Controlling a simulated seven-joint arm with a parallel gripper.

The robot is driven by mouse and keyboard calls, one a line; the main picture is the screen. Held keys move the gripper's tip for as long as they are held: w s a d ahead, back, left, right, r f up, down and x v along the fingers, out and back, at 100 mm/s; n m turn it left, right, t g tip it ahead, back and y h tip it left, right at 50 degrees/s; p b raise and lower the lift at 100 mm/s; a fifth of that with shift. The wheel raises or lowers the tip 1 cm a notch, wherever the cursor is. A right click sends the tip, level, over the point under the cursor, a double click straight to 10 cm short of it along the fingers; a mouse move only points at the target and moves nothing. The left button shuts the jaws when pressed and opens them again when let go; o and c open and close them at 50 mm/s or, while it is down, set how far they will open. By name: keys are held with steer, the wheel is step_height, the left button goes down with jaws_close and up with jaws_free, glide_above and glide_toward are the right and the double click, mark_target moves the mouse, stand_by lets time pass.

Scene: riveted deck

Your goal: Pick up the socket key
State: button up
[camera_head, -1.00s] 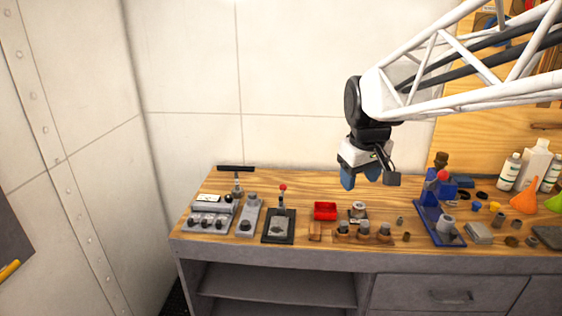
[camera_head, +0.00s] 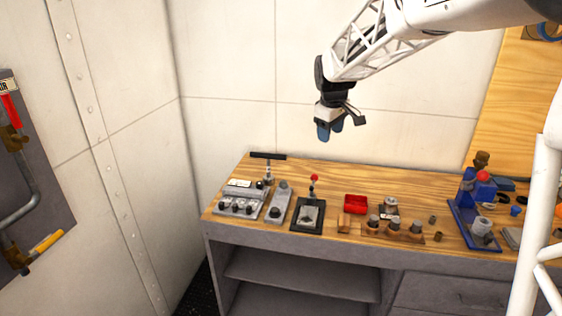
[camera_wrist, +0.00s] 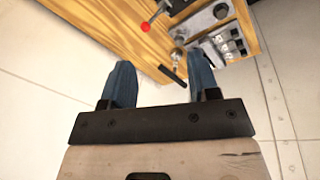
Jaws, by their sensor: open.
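The socket key (camera_head: 268,157) is a T-shaped tool with a black crossbar on a metal shaft. It stands upright at the back left of the wooden bench, behind a grey block with knobs (camera_head: 238,206). In the wrist view its black bar (camera_wrist: 172,75) shows between my finger ends, some distance beyond them. My gripper (camera_head: 329,132) hangs in the air above the bench, to the right of the key and higher than it. Its blue fingers (camera_wrist: 160,84) are open and empty.
A red-knobbed lever (camera_head: 314,185) stands right of the key. A red bin (camera_head: 355,203), a wooden holder (camera_head: 392,231) and a blue press (camera_head: 465,222) lie further right. A wall stands behind the bench (camera_head: 340,178). A pipe panel (camera_head: 30,170) hangs at the left.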

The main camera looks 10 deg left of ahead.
steer(key=w+a+f+n, duration=0.3)
steer(key=w+a+f, duration=0.2)
steer(key=w+a, duration=0.55)
steer(key=n, duration=0.4)
glide_above(268, 158)
steer(key=s+x, duration=0.2)
steer(key=x, duration=0.7)
steer(key=shift+f, duration=0.25)
steer(key=shift+s, duration=0.15)
steer(key=shift+x, duration=1.3)
steer(key=shift+f, duration=0.15)
steer(key=shift+x, duration=2.45)
